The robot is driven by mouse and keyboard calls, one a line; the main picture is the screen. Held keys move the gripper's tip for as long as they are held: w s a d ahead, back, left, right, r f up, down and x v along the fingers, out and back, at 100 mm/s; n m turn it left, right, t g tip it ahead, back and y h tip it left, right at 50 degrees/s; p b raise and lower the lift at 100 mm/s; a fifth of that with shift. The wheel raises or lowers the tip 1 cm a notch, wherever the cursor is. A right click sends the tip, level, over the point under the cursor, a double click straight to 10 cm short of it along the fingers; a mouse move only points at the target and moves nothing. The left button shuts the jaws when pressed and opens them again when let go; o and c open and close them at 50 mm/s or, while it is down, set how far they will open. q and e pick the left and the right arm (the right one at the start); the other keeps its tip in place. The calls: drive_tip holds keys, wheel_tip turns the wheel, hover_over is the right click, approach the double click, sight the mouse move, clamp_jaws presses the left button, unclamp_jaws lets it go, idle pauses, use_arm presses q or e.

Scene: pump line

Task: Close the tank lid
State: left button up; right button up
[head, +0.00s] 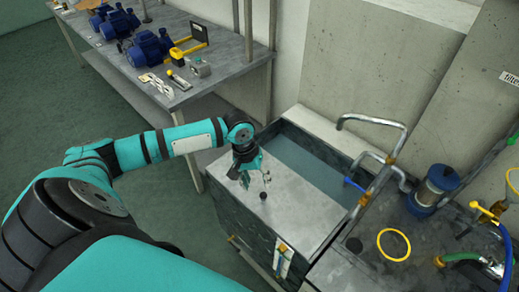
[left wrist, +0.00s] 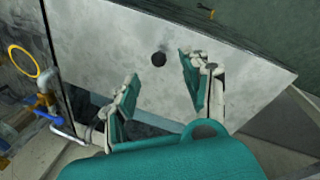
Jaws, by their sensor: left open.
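The tank lid (head: 285,222) is a flat grey panel with a small dark knob (head: 263,195). It lies over the near part of the dark tank (head: 238,222), and a strip of water (head: 312,167) shows open behind it. My left gripper (head: 252,180) is over the lid, just behind the knob in the head view. In the left wrist view, the lid (left wrist: 105,50) fills the middle and the knob (left wrist: 158,59) appears between the two spread fingers of the gripper (left wrist: 159,68). The gripper is open and holds nothing. My right gripper is not in view.
Bent metal pipes (head: 375,120) rise at the tank's right side. A worktop to the right holds a yellow ring (head: 394,244) and a blue-capped filter (head: 433,188). A bench (head: 225,62) with blue pumps (head: 148,48) stands at the back left. Green floor is clear at left.

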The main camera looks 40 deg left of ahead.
use_arm(q)
drive_tip(key=shift+s+a+r, duration=0.1)
drive_tip(key=shift+a+r, duration=0.1)
drive_tip(key=shift+r, duration=0.9)
drive_tip(key=shift+s+a+r, duration=0.1)
drive_tip(key=shift+a+r, duration=0.05)
drive_tip(key=shift+r, duration=0.9)
